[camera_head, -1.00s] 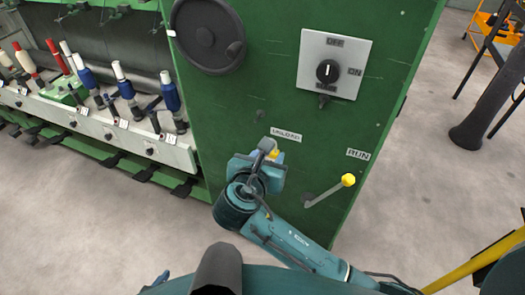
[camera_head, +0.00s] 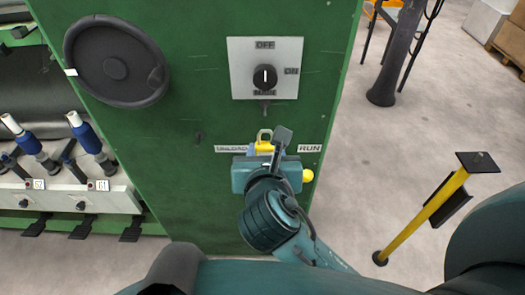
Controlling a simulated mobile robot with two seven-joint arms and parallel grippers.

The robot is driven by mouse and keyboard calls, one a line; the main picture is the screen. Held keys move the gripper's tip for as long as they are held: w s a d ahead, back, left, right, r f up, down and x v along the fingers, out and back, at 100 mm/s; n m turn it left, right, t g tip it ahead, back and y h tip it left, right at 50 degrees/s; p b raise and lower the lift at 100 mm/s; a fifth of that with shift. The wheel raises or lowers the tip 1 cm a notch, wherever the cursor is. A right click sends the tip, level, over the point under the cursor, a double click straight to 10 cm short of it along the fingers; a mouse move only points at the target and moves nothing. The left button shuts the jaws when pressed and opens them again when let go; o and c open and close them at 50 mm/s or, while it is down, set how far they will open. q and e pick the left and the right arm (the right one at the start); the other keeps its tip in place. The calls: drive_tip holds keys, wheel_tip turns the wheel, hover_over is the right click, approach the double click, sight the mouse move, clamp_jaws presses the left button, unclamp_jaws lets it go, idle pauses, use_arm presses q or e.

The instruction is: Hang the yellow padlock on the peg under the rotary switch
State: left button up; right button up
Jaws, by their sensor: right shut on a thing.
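The yellow padlock (camera_head: 265,146) is in my right gripper (camera_head: 266,155), its metal shackle upright above the jaws. The gripper is shut on it, and hides much of its body. The rotary switch (camera_head: 265,77) is black, on a pale plate marked OFF and ON, on the green panel above the padlock. A small dark peg (camera_head: 265,108) shows just under the switch plate. The shackle is below the peg in the picture; I cannot tell the distance between them in depth. My left gripper is not in view.
A black handwheel (camera_head: 115,62) is on the panel at upper left. A yellow lever knob (camera_head: 308,175) shows right of my gripper. Spindles with blue and white bobbins (camera_head: 88,135) stand at left. A yellow post (camera_head: 425,215) stands on the open floor at right.

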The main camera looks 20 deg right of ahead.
drive_tip(key=shift+w+d+f, duration=0.1)
drive_tip(key=shift+w+d, duration=0.25)
drive_tip(key=shift+w, duration=0.95)
drive_tip(key=shift+w+d+f, duration=0.15)
drive_tip(key=shift+w+d, duration=0.25)
drive_tip(key=shift+w, duration=0.9)
drive_tip(key=shift+w+d+f, duration=0.1)
drive_tip(key=shift+w+d, duration=0.25)
drive_tip(key=shift+w, duration=0.95)
drive_tip(key=shift+w+d+f, duration=0.15)
drive_tip(key=shift+w+f, duration=0.35)
drive_tip(key=shift+w, duration=0.1)
drive_tip(key=o, duration=1.1)
drive_tip(key=shift+f, duration=0.1)
